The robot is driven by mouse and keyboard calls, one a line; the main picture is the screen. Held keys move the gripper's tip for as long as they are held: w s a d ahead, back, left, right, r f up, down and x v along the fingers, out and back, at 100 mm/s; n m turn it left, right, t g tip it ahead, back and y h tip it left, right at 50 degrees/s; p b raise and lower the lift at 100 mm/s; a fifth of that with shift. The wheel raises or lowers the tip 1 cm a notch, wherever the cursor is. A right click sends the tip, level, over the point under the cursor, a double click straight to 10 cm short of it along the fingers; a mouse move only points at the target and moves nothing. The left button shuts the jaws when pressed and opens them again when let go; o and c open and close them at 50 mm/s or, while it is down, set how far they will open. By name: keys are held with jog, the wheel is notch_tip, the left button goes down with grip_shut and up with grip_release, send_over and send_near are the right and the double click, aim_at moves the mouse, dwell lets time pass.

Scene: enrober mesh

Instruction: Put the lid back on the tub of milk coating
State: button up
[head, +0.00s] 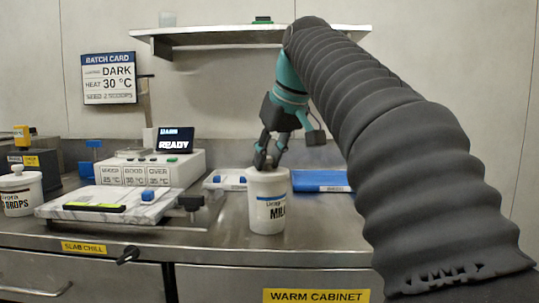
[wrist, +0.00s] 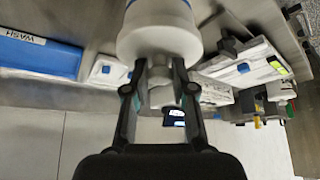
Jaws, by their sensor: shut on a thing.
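The white tub of milk coating (head: 268,213), its label reading MILK, stands upright near the front of the steel counter. My gripper (head: 266,158) points down directly over it. In the wrist view my gripper (wrist: 160,98) has its two fingers shut on the knob of the white lid (wrist: 160,45). The lid is at the tub's mouth, and the tub's blue-striped side shows beyond it in the wrist view. I cannot tell whether the lid is fully seated. The fingers hide part of the knob in the head view.
Left of the tub are a marble slab (head: 105,212) and a control box (head: 150,168) with a READY screen. A DROPS tub (head: 18,192) stands at far left. A blue WASH tray (head: 322,181) lies behind right. A shelf (head: 240,32) hangs above.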

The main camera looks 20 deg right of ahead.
dwell(0.3)
jog(key=o, duration=1.5)
jog(key=shift+r, duration=0.15)
jog(key=shift+r+p, duration=1.2)
jog(key=shift+p, duration=0.15)
jog(key=shift+r, duration=2.15)
grip_shut()
jog(key=shift+f+b, duration=1.95)
jog(key=shift+f, duration=0.5)
